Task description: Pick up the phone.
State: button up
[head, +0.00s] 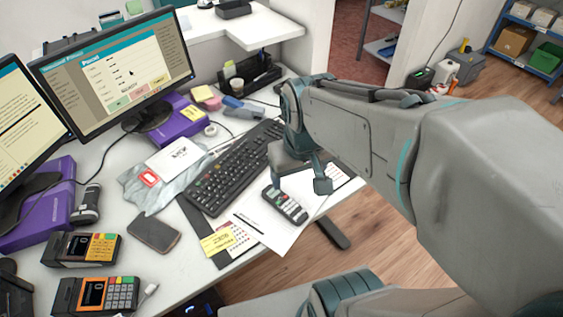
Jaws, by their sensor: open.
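A dark handset with several buttons (285,205), perhaps a cordless phone, lies on white papers near the desk's front edge. My gripper (303,177) is open and empty, above the desk at the right end of the keyboard. In the picture it is just above and right of the handset, with no contact visible. It is far to the right of the flat slab. My arm hides part of the desk's right side.
A black keyboard (236,167) lies behind the handset. Two card terminals (83,248) stand at the lower left, beside a white cable. Two monitors (119,70) on purple boxes line the back left. A black organiser (248,77) is farther back. Wooden floor lies beyond the desk's front edge.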

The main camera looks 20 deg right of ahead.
jog(key=w+f+n+g+b, duration=0.2)
jog(key=w+f+n+b, duration=0.25)
jog(key=w+f, duration=0.65)
send_over(280, 198)
jog(key=shift+n, duration=0.25)
jog(key=f, duration=0.8)
jog(key=shift+s+d+f+b, duration=0.15)
jog(key=shift+s+f+b, duration=0.2)
jog(key=shift+s+b, duration=0.05)
jog(key=shift+w+f+b, duration=0.15)
jog(key=shift+f+b, duration=0.05)
jog(key=shift+f, duration=1.1)
jog(key=shift+w+f+b, duration=0.15)
jog(key=shift+f, duration=1.1)
jog(key=c, duration=1.3)
jog(key=shift+r, duration=0.2)
